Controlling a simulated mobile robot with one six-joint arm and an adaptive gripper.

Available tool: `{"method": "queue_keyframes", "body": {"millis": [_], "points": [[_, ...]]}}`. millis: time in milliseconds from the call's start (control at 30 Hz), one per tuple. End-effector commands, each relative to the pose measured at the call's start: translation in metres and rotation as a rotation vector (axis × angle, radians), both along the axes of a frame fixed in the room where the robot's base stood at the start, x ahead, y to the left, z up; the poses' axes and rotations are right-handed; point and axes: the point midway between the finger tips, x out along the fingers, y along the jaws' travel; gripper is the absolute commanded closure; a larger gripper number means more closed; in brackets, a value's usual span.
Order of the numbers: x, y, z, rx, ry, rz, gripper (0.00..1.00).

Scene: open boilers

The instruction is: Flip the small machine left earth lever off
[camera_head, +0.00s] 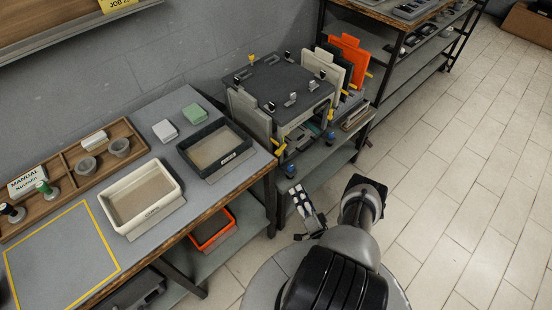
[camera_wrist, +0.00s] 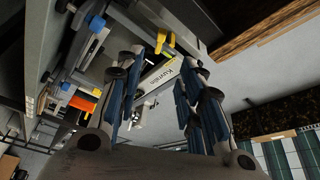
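The small machine (camera_head: 275,86) is a dark-topped unit with several small clips on top, at the end of the workbench in the head view. I cannot tell for sure which part is the left earth lever. In the wrist view, my gripper (camera_wrist: 160,72) is open, with blue-padded fingers apart and nothing held. A yellow lever (camera_wrist: 160,42) on the machine shows beyond and between the fingertips, apart from them. A labelled white bar lies behind the fingers.
The workbench holds a cream tray (camera_head: 110,215), a dark tray (camera_head: 181,160) and a wooden organizer (camera_head: 127,160). An orange bin (camera_head: 213,233) sits on the shelf below. Orange, white and dark panels stand at the machine's right side. The tiled floor to the right (camera_head: 465,180) is clear.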

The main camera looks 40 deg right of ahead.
Motion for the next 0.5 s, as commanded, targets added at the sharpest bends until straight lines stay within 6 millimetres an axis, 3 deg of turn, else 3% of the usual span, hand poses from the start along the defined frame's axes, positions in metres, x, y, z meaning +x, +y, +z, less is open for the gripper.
{"method": "queue_keyframes", "body": {"millis": [167, 500], "points": [[0.0, 0.003, 0.0, 0.013, -0.024, -0.005, 0.65], [0.062, -0.013, 0.01, 0.01, -0.022, -0.001, 0.65]]}}
